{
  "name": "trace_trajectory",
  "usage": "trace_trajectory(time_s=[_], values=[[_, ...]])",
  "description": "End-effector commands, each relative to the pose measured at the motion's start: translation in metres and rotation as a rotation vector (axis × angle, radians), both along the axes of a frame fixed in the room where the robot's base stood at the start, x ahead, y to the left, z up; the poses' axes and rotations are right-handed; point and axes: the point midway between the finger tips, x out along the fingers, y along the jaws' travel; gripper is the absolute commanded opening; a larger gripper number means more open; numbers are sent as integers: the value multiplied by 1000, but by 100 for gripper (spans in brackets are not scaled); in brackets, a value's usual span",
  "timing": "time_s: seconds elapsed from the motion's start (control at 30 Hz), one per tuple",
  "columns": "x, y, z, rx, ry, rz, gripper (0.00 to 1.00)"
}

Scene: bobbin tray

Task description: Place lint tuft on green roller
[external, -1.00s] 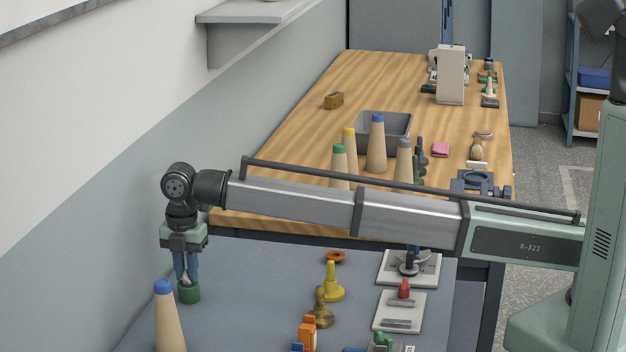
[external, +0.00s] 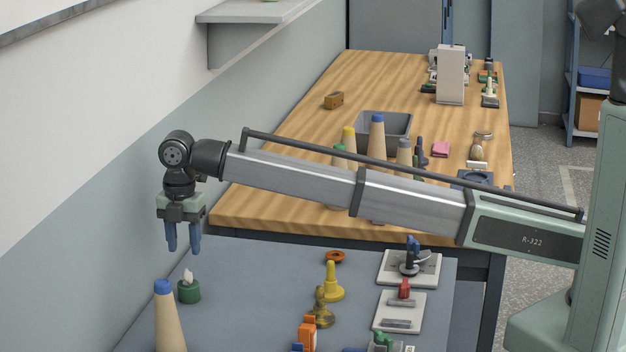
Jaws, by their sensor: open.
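The green roller (external: 189,293) stands upright on the grey-blue table at the left, just behind a tall cone with a blue tip. The lint tuft (external: 188,276), a small whitish tuft, sits on top of the roller. My gripper (external: 183,249) is open and empty. It points down and hangs a little above the tuft, apart from it.
The blue-tipped cone (external: 169,318) stands close in front of the roller. A yellow peg (external: 331,283), a brass piece (external: 320,309) and an orange object (external: 308,334) stand to the right. The wooden bench (external: 300,209) lies behind, under my arm.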

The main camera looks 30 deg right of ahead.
Motion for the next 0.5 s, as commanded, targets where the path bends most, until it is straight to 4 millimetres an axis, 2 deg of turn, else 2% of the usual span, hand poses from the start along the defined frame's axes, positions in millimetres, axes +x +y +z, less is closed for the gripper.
trace_trajectory(time_s=[0.03, 0.2, 0.5], values=[[1, 1, 11, 1, -1, 0, 45], [1, 1, 36, 1, -1, 0, 45], [0, 0, 54, 0, 0, 0, 45]])
